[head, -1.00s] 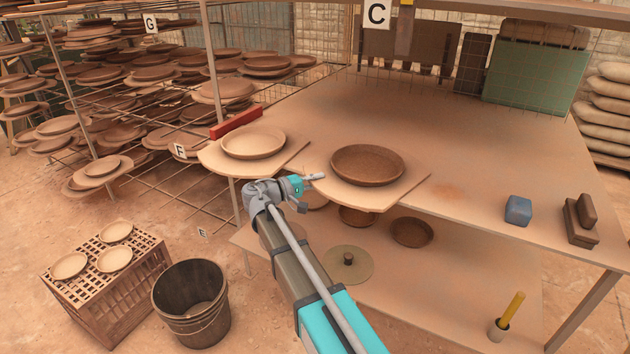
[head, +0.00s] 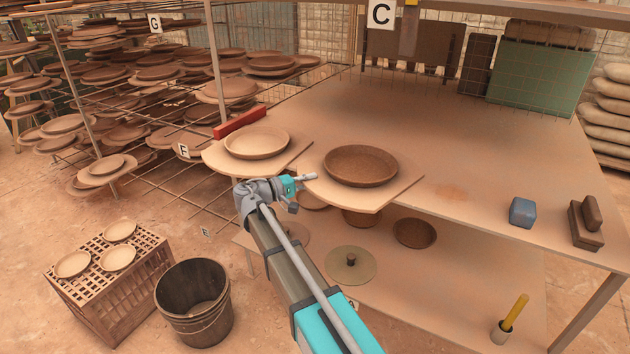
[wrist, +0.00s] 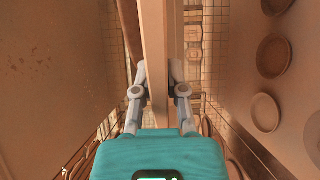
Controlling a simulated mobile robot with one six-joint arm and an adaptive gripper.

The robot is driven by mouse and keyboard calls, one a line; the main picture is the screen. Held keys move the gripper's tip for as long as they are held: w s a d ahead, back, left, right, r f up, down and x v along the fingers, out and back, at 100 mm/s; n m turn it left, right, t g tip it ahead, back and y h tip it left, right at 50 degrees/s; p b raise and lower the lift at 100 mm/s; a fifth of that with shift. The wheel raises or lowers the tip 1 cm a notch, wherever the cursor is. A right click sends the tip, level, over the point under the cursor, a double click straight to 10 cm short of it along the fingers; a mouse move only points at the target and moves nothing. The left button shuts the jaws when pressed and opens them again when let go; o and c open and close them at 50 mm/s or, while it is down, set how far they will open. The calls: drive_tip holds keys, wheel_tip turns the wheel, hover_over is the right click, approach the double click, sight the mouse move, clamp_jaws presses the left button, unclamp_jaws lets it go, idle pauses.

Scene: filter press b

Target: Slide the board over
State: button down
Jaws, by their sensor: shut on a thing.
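The wooden board (head: 385,197) carries a dark brown dish (head: 361,165) and lies on the table with its rounded front part jutting past the front edge. My gripper (head: 308,177) is at the board's left front edge in the head view. In the wrist view my gripper (wrist: 157,85) has its fingers on both sides of the board's thin edge (wrist: 155,45), shut on it. A second board (head: 215,157) with a paler dish (head: 257,143) lies just left of it, close by; a narrow gap shows between them.
A red bar (head: 240,122) lies behind the second board. A blue block (head: 522,212) and brown blocks (head: 586,222) sit on the right of the table (head: 470,150). A bucket (head: 193,300) and crate (head: 105,285) stand on the floor. The table behind the boards is clear.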

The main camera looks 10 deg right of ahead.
drive_tip(key=shift+w+a, duration=0.2)
drive_tip(key=shift+a, duration=1.25)
drive_tip(key=shift+w+a, duration=0.2)
drive_tip(key=shift+a, duration=1.2)
drive_tip(key=c, duration=0.8)
unclamp_jaws()
drive_tip(key=shift+w+a, duration=0.1)
drive_tip(key=shift+a, duration=0.05)
drive_tip(key=shift+o, duration=0.9)
drive_tip(key=shift+d, duration=0.2)
drive_tip(key=shift+s, duration=0.2)
drive_tip(key=shift+a, duration=0.15)
drive_tip(key=v, duration=1.1)
drive_tip(key=shift+s+a, duration=0.15)
drive_tip(key=shift+a, duration=0.15)
